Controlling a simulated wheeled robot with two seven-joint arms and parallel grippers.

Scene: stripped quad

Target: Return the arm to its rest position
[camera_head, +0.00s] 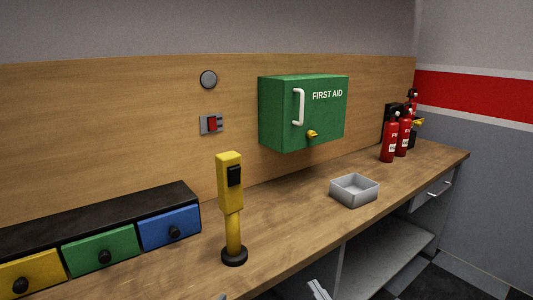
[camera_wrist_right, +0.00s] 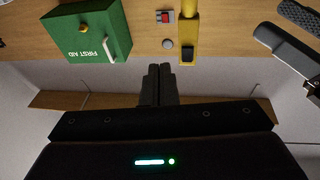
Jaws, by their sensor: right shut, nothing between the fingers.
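My right gripper (camera_head: 318,289) shows only as grey tips at the bottom edge of the head view, in front of the bench's front edge. In the right wrist view its two dark fingers (camera_wrist_right: 158,85) are together and empty, apart from everything around them. A small grey tip at the bottom of the head view, left of the right gripper, may be my left gripper; its fingers cannot be made out. Grey parts at the upper right of the right wrist view look like my other arm. Most of both arms is hidden.
A yellow post (camera_head: 232,205) stands on the wooden bench (camera_head: 285,225), right of coloured drawers (camera_head: 100,250). A grey tray (camera_head: 354,190) sits farther right. A green first aid box (camera_head: 302,112) hangs on the back panel. Red extinguishers (camera_head: 389,140) stand at the far end.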

